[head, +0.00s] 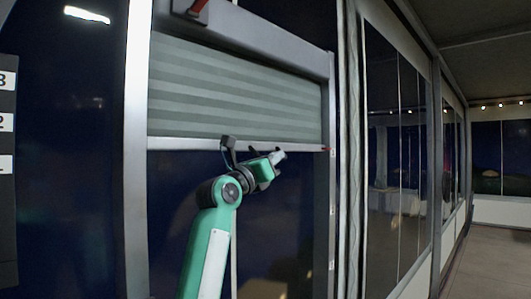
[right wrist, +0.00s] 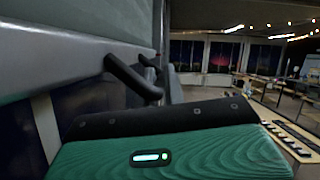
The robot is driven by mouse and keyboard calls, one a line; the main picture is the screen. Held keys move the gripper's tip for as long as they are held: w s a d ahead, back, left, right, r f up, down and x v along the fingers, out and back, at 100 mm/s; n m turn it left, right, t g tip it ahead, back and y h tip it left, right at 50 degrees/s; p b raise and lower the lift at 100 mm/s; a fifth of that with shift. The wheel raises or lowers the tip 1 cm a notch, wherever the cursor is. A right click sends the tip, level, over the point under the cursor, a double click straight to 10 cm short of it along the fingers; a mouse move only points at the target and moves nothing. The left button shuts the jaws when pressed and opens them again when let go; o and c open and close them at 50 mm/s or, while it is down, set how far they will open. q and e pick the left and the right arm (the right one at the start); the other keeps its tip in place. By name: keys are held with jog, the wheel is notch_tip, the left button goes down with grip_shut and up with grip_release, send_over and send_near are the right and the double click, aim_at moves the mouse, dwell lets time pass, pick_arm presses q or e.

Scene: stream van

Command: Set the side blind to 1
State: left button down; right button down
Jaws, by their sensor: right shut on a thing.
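The side blind (head: 235,92) is a grey-green striped shade, lowered over the upper part of a dark window in the head view. Its pale bottom rail (head: 180,144) runs across the window and also shows in the right wrist view (right wrist: 60,62). A small red pointer (head: 327,149) sits at the rail's right end, close to a small pale mark on the side frame. My right gripper (head: 242,150) is at the middle of the rail, shut on the blind; the exact grip is hard to see. My left gripper is out of view.
A dark strip with white labels (head: 6,122), apparently 3, 2 and 1 downward, stands at the far left. A red part (head: 197,7) sits above the blind. A corridor with free floor (head: 495,250) opens at the right.

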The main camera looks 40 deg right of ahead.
jog(key=shift+f, duration=0.6)
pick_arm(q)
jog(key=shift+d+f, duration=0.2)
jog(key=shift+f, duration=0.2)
pick_arm(e)
jog(key=c, duration=1.5)
grip_release()
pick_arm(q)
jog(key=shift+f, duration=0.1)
pick_arm(e)
jog(key=shift+f, duration=0.1)
